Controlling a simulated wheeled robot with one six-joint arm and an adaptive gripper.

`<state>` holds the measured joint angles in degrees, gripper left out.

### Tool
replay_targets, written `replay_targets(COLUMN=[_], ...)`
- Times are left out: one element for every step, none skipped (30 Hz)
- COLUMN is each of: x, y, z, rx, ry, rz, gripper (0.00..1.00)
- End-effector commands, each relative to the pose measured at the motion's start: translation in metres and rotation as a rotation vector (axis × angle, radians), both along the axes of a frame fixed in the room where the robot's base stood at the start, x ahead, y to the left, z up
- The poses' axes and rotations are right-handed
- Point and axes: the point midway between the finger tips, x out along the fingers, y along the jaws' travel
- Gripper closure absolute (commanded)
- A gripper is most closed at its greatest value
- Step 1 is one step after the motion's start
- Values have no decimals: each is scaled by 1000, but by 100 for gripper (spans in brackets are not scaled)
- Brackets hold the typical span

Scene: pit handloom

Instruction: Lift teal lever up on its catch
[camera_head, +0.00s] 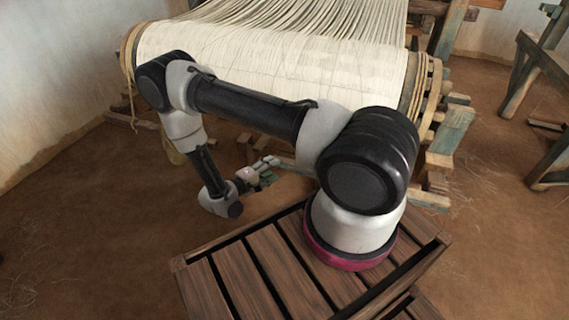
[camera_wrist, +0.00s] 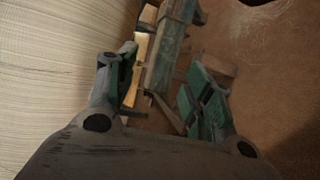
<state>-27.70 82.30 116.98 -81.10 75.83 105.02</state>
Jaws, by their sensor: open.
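My gripper (camera_head: 268,170) is low in front of the loom's cloth roll, pointing right, and it is open. In the wrist view its two fingers (camera_wrist: 160,80) stand apart, with teal pads on their inner faces. A thin bar (camera_wrist: 168,113) lies in the gap between the fingers in that view; it may be the lever, but its colour is too dark to tell. I cannot tell whether a finger touches it. In the head view a thin greyish-teal bar (camera_head: 294,167) runs right from near the fingertips and passes behind my arm. I cannot make out its catch.
The cream cloth roll (camera_head: 270,60) lies behind my arm and fills the wrist view's left side (camera_wrist: 50,70). A worn teal post (camera_head: 453,130) stands at the loom's right end. A teal timber (camera_wrist: 172,45) lies beyond my fingers. The earth floor (camera_head: 100,210) is clear at left.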

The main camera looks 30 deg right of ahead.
Motion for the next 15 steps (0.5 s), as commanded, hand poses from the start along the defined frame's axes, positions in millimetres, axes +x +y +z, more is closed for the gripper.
replay_targets(x=[-1,-1,0,1,2,3,4,6,8,9,10,11,13,14,15], y=[-3,-5,-10,-13,-18,-25,-30,-35,-42,-47,-51,-57,-60,-63,-67], z=[-5,-6,-8,-8,-9,-10,-11,-12,-13,-14,-15,-16,-17,-17,-18], rx=[-3,-3,-3,-2,-1,-1,-2,-2,-2,-2,-1,-1,-2,-2,-2], ry=[1,0,0,-1,-1,-1,-1,0,0,0,0,0,0,1,0], rz=[6,6,7,6,5,4,3,4,3,3,3,4,4,5,5], gripper=[48,48,48,48,48,48,48,48,48,48,48,48,48,48,48])
